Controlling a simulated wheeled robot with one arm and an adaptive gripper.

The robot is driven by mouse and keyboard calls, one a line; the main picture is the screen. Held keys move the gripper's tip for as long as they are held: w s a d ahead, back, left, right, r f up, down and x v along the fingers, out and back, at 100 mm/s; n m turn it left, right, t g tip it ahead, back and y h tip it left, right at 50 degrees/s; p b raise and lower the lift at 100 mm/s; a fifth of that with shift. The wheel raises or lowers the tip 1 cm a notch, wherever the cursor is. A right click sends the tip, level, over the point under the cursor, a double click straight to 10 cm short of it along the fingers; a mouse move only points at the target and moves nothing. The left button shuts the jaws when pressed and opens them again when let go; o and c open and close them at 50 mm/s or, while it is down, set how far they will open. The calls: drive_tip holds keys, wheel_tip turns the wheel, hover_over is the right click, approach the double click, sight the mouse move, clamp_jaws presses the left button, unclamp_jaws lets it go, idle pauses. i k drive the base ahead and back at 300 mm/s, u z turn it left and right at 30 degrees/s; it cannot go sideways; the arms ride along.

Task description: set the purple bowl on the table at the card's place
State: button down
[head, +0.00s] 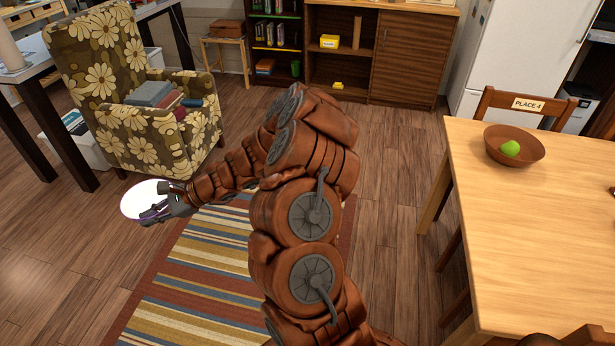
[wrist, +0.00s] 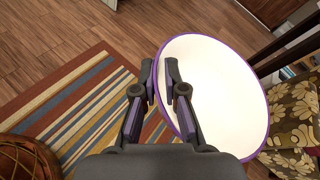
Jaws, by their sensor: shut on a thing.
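My gripper (head: 165,210) is shut on the rim of the purple bowl (head: 146,199), on the left in the head view, above the floor near the armchair. In the wrist view the bowl (wrist: 215,95) shows a white inside and a purple rim, with my gripper's fingers (wrist: 162,92) at its left edge. The wooden table (head: 530,250) is at the right in the head view, well apart from the bowl. A card reading "PLACE 4" (head: 529,104) is on the chair back at the table's far side.
A brown bowl (head: 524,151) with a green fruit (head: 510,148) stands on the table near that chair. A flowered armchair (head: 150,120) holding books is at the left. A striped rug (head: 205,270) lies on the floor. The table's near left part is clear.

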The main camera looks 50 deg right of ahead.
sight(573, 282)
drive_tip(key=i, duration=0.8)
drive_tip(key=z, duration=1.45)
drive_tip(key=i, duration=1.75)
drive_tip(key=z, duration=3.5)
drive_tip(key=i, duration=1)
